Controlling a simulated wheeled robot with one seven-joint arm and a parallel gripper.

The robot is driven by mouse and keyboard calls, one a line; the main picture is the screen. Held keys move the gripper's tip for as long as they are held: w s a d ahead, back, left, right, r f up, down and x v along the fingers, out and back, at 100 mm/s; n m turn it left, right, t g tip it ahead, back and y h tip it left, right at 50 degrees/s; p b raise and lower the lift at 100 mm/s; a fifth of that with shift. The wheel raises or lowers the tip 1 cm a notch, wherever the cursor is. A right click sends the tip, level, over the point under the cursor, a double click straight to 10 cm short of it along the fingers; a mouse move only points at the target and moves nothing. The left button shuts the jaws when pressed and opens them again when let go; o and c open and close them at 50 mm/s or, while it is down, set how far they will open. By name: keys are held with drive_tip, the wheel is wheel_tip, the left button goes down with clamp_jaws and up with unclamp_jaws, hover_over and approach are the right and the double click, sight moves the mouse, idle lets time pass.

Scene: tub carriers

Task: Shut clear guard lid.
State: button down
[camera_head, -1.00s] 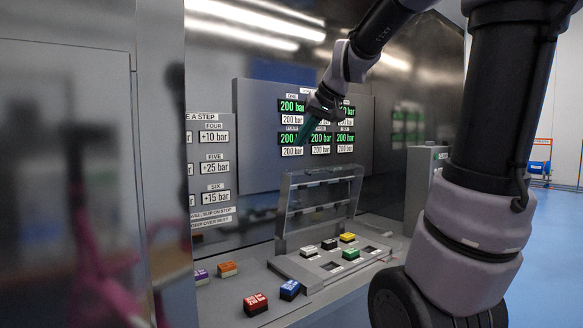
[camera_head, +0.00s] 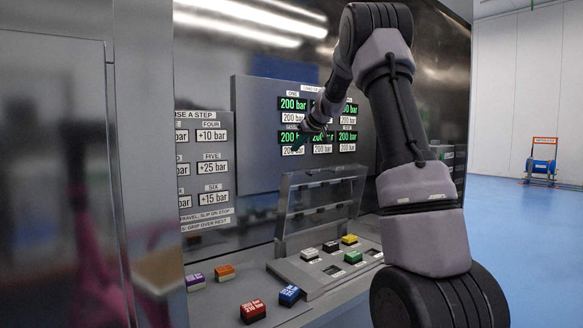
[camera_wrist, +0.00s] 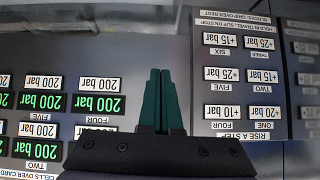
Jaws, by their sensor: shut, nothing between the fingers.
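The clear guard lid (camera_head: 284,212) stands raised, tilted up at the back of the block panel (camera_head: 300,268), in the head view. It is a grey-framed, see-through flap with crossbars. My gripper (camera_head: 297,147) is above the lid, in front of the pressure display board, with its green fingers pointing down and left. In the wrist view my gripper (camera_wrist: 160,75) shows its two green fingers together with nothing between them. The lid does not show clearly in the wrist view. My gripper is apart from the lid.
The display board (camera_head: 255,165) shows several green "200 bar" readouts. A step card (camera_head: 204,183) hangs to its left. White, black, yellow and green (camera_head: 353,257) blocks sit in the panel. Red (camera_head: 253,311), blue (camera_head: 290,295), orange (camera_head: 225,272) and purple (camera_head: 195,282) blocks lie on the ledge left of it.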

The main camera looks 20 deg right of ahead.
drive_tip(key=w, duration=0.1)
drive_tip(key=w+f, duration=0.1)
drive_tip(key=shift+w+d+f, duration=0.1)
drive_tip(key=shift+w+d, duration=0.2)
drive_tip(key=shift+d, duration=0.1)
drive_tip(key=w+f, duration=0.1)
drive_tip(key=f, duration=0.1)
drive_tip(key=w+a+f, duration=0.1)
drive_tip(key=f, duration=0.1)
drive_tip(key=w+f, duration=0.1)
drive_tip(key=f, duration=0.2)
drive_tip(key=shift+w+a, duration=0.15)
drive_tip(key=shift+w, duration=0.1)
